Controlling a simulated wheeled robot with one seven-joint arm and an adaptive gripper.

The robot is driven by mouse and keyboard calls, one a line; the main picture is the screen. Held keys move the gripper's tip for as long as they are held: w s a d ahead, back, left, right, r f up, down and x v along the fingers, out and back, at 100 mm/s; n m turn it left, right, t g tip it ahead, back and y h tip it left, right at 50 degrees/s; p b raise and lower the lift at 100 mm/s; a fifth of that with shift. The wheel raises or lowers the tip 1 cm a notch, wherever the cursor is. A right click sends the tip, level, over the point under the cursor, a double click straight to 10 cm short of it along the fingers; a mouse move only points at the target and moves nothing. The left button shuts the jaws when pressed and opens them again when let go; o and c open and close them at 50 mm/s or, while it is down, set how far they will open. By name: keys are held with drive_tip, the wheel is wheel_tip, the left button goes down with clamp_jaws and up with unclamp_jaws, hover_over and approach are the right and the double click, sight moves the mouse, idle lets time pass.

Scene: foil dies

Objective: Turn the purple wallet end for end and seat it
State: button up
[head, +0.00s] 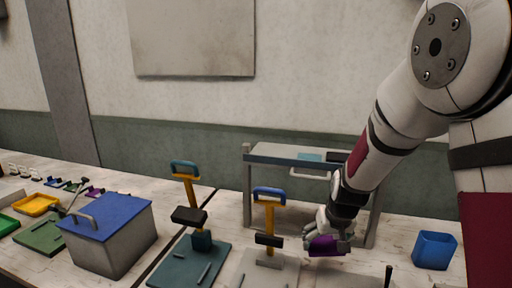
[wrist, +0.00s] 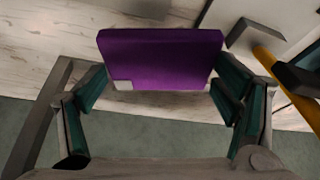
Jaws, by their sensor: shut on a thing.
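The purple wallet (wrist: 160,60) is a flat purple block with a pale grey patch at its lower left corner in the wrist view. My gripper (wrist: 158,92) is shut on it, with the dark green finger pads at its left and right sides. In the head view the wallet (head: 326,246) shows under my gripper (head: 325,238), low near the worktable, to the right of a press with a yellow column. I cannot tell whether the wallet touches the table. Its underside is hidden.
The press with the yellow column (head: 269,217) and blue handle stands just left of my gripper. A second press (head: 203,244) has a teal base. A grey shelf frame (head: 248,205) stands behind. A blue bin (head: 434,250) is at right, a blue-lidded box (head: 110,240) at left.

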sight(325, 245)
wheel_tip(325, 245, up, 5)
drive_tip(key=shift+s+r+p, duration=0.1)
drive_tip(key=shift+s+p, duration=0.05)
drive_tip(key=shift+p, duration=0.65)
drive_tip(key=f+b, duration=0.1)
drive_tip(key=f, duration=0.3)
drive_tip(key=f+b, duration=0.2)
drive_tip(key=f, duration=0.1)
drive_tip(key=shift+w+f, duration=0.2)
drive_tip(key=shift+f, duration=0.15)
drive_tip(key=shift+s+r, duration=0.1)
drive_tip(key=shift+r, duration=0.15)
